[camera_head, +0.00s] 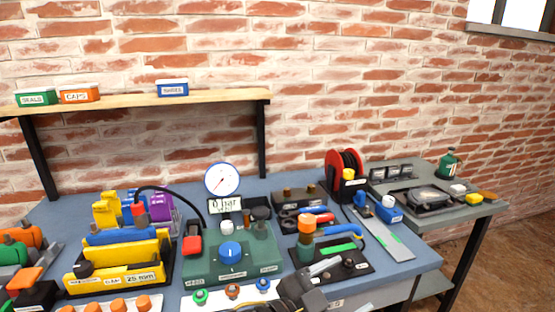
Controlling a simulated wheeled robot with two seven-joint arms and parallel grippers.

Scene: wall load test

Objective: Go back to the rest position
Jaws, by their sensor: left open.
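My left gripper (326,270) is at the bottom middle of the head view, a dark body with pale fingers pointing up and right. It is open, with nothing clearly seen between its fingers. It shows over the front of the blue-grey bench (425,262), near a black tray (355,264) with tools. I cannot tell whether it touches the tray. My right gripper is not in view.
A green test unit (228,262) with a round gauge (222,179) stands left of the gripper. A yellow block rack (118,268) is further left. A red reel (343,168) stands behind. A shelf (130,101) is on the brick wall. A side table (482,211) is at right.

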